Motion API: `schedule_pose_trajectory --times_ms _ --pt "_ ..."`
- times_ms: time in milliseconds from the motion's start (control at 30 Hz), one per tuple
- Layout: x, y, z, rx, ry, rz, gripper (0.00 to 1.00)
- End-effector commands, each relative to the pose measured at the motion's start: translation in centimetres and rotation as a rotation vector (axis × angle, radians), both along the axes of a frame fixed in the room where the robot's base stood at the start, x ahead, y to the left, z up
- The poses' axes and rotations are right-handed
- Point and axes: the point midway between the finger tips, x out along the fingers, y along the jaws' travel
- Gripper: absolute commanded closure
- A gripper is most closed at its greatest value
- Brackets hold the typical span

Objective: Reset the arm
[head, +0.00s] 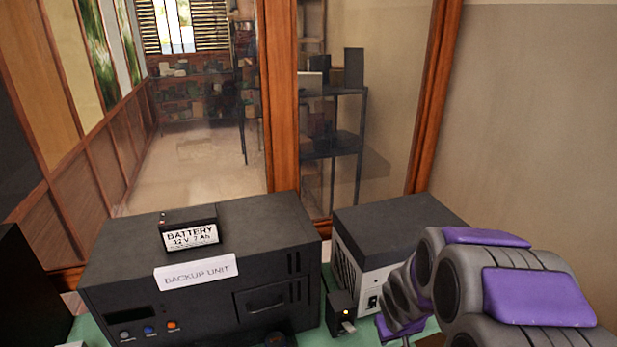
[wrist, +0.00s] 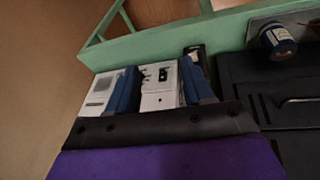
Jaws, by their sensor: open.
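My arm, grey with purple panels, reaches in from the lower right of the head view and bends down in front of a grey-and-white box (head: 362,278). The gripper is hard to make out there. In the wrist view my gripper (wrist: 160,76) shows two blue fingers spread apart. No object is visibly held between them. White surfaces with dark sockets (wrist: 158,82) lie behind the fingers; whether they touch is unclear.
A black backup unit (head: 130,258) carries a battery (head: 190,231) and a paper label (head: 195,272). A green frame edge (wrist: 165,40) and a blue-and-white cylinder (wrist: 277,40) show in the wrist view.

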Motion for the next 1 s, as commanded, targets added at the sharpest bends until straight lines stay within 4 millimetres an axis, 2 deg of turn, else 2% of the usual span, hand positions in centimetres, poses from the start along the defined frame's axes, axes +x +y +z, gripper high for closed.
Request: schedule_pose_trajectory --times_ms 167,333,700,833,1000 --pt "-5.5 0.0 2.0 -0.023 0.080 -0.070 0.49" --pt "-11.4 0.8 3.5 -0.016 0.169 -0.126 0.49" --pt "-24.9 4.7 4.8 0.080 0.368 -0.183 0.49" --pt "-28.1 5.9 4.9 0.113 0.416 -0.182 0.49" --pt "-29.8 6.6 5.1 0.133 0.444 -0.178 0.49"
